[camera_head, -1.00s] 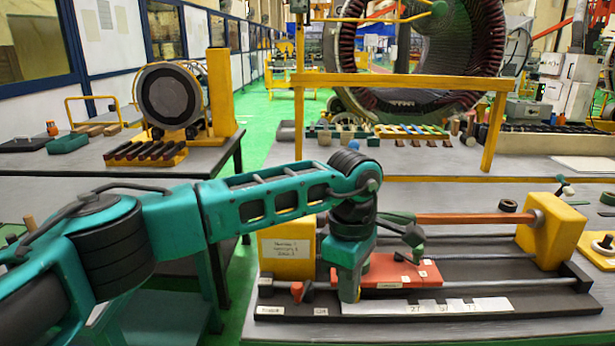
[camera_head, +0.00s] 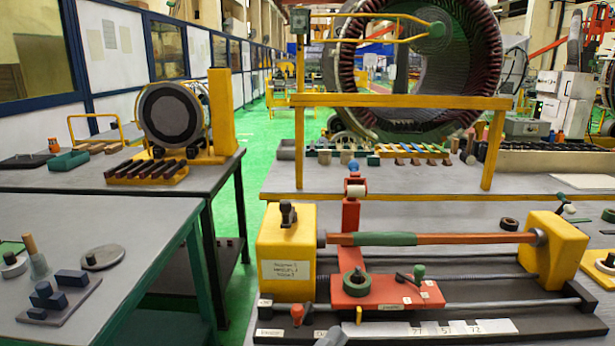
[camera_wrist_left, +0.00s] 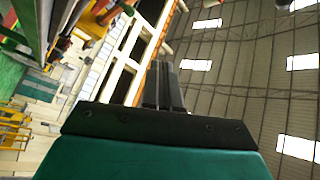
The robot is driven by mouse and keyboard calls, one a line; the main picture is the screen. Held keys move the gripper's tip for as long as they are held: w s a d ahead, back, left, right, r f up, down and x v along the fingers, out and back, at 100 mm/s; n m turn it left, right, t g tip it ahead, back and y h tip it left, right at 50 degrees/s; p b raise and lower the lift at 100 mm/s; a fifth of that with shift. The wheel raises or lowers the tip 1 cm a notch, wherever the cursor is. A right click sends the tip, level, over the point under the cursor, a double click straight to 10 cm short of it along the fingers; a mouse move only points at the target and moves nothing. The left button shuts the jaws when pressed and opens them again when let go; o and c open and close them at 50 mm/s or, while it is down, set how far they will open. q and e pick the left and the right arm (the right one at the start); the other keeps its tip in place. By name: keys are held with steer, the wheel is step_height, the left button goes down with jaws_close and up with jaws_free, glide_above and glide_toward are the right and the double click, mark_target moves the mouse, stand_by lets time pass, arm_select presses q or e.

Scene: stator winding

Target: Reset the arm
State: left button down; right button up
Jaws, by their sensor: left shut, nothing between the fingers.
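My left gripper (camera_wrist_left: 163,70) shows in the left wrist view as dark fingers pressed together, with nothing between them, in front of a black mount and a teal wrist. The wrist view looks steeply upward, with ceiling to the right of the fingers. In the head view the left arm no longer crosses the scene; I cannot make out the gripper clearly there.
A grey table (camera_head: 150,225) at the left holds blue blocks (camera_head: 48,295) and a round disc (camera_head: 102,257). Behind stand a small stator (camera_head: 170,112) and a large stator ring (camera_head: 480,50). A yellow frame (camera_head: 400,102) rises behind the fixture. A green aisle (camera_head: 240,190) separates the benches.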

arm_select(q)
steer(key=s+a+f+n+g+y, duration=0.2)
steer(key=s+a+f+n+y, duration=0.4)
steer(key=a+f, duration=0.4)
steer(key=s+a+f+n+g+y, duration=0.3)
steer(key=s+a+f+n+y, duration=0.3)
steer(key=s+a+f+n, duration=0.2)
steer(key=a+f+n, duration=0.2)
steer(key=a+f, duration=0.1)
steer(key=shift+s+a, duration=0.15)
